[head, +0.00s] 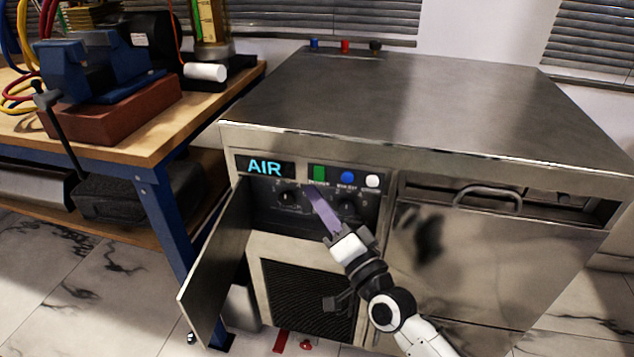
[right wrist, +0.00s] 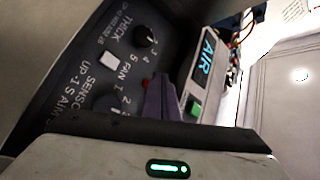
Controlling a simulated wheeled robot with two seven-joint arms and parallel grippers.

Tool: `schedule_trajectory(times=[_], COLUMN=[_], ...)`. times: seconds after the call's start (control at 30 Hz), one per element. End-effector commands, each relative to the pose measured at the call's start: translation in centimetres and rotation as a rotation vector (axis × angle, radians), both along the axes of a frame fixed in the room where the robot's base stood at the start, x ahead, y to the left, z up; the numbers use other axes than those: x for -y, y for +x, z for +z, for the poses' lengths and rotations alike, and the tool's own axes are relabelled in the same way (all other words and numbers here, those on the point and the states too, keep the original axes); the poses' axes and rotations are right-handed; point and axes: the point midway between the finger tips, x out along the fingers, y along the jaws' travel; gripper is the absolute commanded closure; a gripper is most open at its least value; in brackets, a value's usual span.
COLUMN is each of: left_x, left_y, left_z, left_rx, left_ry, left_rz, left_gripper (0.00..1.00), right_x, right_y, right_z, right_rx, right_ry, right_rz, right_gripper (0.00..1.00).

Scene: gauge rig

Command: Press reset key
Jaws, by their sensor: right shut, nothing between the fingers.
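The control panel (head: 265,216) of the steel machine has a lit display reading AIR (head: 265,168). To its right are a green key (head: 319,173), a blue key (head: 347,177) and a white key (head: 372,181). Their small labels are too blurred to tell which is the reset key. My right gripper (head: 313,190) is shut and empty, its purple fingers pointing at the panel just below the green key. In the right wrist view, the fingertips (right wrist: 160,82) appear beside the green key (right wrist: 195,110); contact cannot be told. My left gripper is out of view.
A dark knob (head: 288,199) sits left of my fingers and another (head: 347,205) right of them. An open door (head: 218,265) swings out at the panel's left. A workbench (head: 215,95) with a blue vise (head: 95,70) stands at the left.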

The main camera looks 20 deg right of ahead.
Motion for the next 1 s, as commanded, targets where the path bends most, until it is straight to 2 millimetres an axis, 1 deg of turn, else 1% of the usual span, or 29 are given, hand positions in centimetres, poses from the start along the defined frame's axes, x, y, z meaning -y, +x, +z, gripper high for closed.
schedule_trajectory(times=[0.37,1.0], left_x=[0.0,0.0], left_y=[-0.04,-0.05], left_z=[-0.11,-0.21], left_rx=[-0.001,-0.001], left_ry=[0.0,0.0], left_rz=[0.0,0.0], left_gripper=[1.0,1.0], right_x=[0.48,0.67], right_y=[0.7,0.99], right_z=[0.01,-0.01], right_rx=[0.0,0.0], right_ry=[-0.001,0.0], right_rz=[0.0,0.0], right_gripper=[1.0,1.0])
